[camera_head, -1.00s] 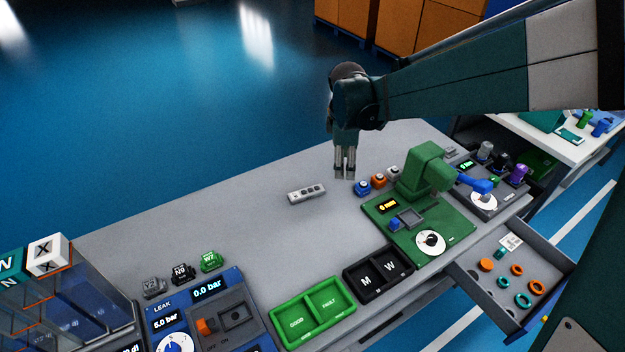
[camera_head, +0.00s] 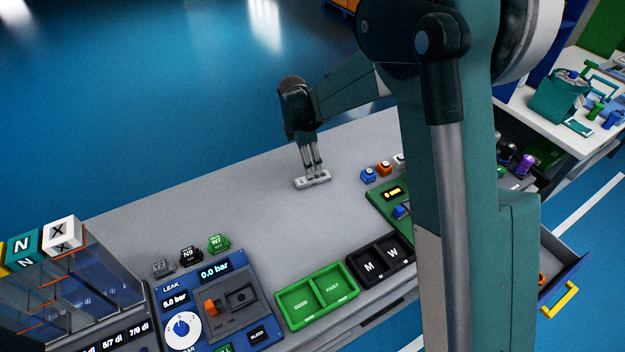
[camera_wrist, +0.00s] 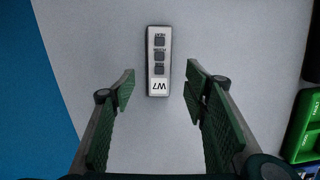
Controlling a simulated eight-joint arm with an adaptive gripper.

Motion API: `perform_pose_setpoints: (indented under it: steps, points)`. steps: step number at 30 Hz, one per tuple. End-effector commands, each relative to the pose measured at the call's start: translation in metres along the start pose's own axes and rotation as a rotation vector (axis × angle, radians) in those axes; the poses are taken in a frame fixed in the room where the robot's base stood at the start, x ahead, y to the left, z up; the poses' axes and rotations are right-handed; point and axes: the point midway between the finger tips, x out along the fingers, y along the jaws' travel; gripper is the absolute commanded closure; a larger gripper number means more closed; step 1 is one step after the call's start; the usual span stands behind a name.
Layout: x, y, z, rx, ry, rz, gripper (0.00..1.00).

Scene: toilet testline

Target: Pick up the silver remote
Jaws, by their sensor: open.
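The silver remote (camera_head: 312,180) lies flat on the grey table. In the wrist view the remote (camera_wrist: 159,62) has dark square buttons and a "W7" label at its near end. My gripper (camera_head: 313,174) is above the remote, pointing down, with its fingertips close to it. In the wrist view my gripper (camera_wrist: 160,82) is open, with one finger on each side of the remote's near end and a gap to both. The head view does not show whether the fingertips touch the table.
Small blue (camera_head: 368,175) and orange (camera_head: 384,168) blocks stand right of the remote. A green two-part tray (camera_head: 316,303) and a black tray (camera_head: 380,262) lie nearer the front edge. The table left of the remote is clear. My arm hides much of the green machine.

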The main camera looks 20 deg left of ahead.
Motion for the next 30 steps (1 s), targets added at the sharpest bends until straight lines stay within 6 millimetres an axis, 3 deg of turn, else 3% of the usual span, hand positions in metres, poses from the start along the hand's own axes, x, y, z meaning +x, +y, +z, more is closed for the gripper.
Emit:
perform_pose_setpoints:
  steps: [12, 22, 30]
  points:
    - [0.003, 0.001, -0.001, -0.004, 0.0, -0.002, 0.55]
    - [0.025, 0.001, -0.001, -0.004, 0.0, -0.001, 0.55]
    - [0.027, 0.001, -0.001, -0.004, 0.0, -0.001, 0.55]
